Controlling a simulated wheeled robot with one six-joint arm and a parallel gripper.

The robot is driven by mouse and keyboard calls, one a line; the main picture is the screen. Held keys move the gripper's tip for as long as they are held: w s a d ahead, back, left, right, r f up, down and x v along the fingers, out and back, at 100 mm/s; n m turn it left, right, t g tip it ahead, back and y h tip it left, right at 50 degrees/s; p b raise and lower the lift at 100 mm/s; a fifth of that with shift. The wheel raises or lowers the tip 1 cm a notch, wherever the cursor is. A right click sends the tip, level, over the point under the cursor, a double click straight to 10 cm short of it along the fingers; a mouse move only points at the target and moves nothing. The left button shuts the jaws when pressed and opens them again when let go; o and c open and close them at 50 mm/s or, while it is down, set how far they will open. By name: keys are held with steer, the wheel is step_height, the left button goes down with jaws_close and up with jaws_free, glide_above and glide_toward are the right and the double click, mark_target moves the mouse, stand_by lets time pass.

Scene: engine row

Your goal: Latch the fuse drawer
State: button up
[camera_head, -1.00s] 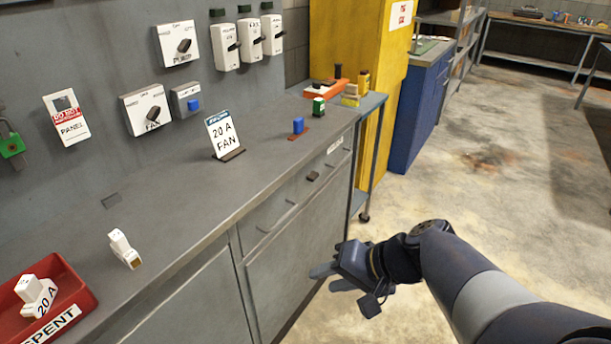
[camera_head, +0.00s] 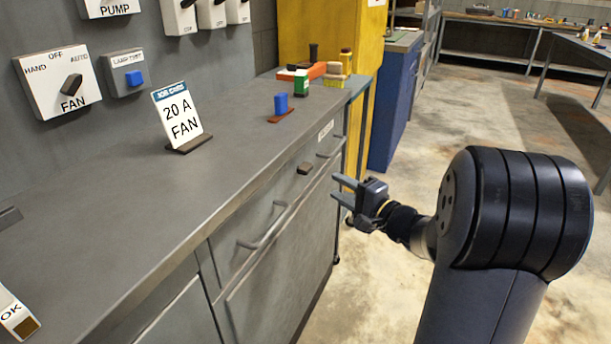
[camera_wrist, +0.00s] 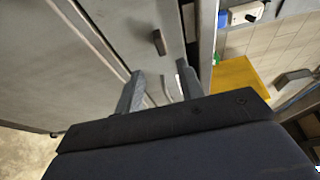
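The fuse drawer (camera_head: 284,190) is in the grey bench front, just under the worktop, with bar handles (camera_head: 262,230) and a small label (camera_head: 326,131). A small brown latch knob (camera_head: 305,168) sits on its upper front; a dark block that looks like this knob shows in the wrist view (camera_wrist: 158,42). I cannot tell whether the drawer is fully closed. My gripper (camera_head: 336,188) is open and empty, in front of the drawer's right part, right of the knob and apart from it. Its two spread fingers show in the wrist view (camera_wrist: 158,76), with the knob beyond them.
The worktop (camera_head: 120,235) carries a "20 A FAN" card (camera_head: 178,115), a blue block (camera_head: 281,103), a green block (camera_head: 301,84) and a white fuse marked OK (camera_head: 14,314). A yellow cabinet (camera_head: 330,40) stands behind. The floor (camera_head: 480,115) at right is open.

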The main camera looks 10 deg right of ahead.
mark_target(309, 171)
steer(key=x, duration=1)
steer(key=shift+a+r+b, duration=0.1)
steer(key=shift+a+b, duration=0.15)
steer(key=shift+b, duration=0.1)
jaws_close()
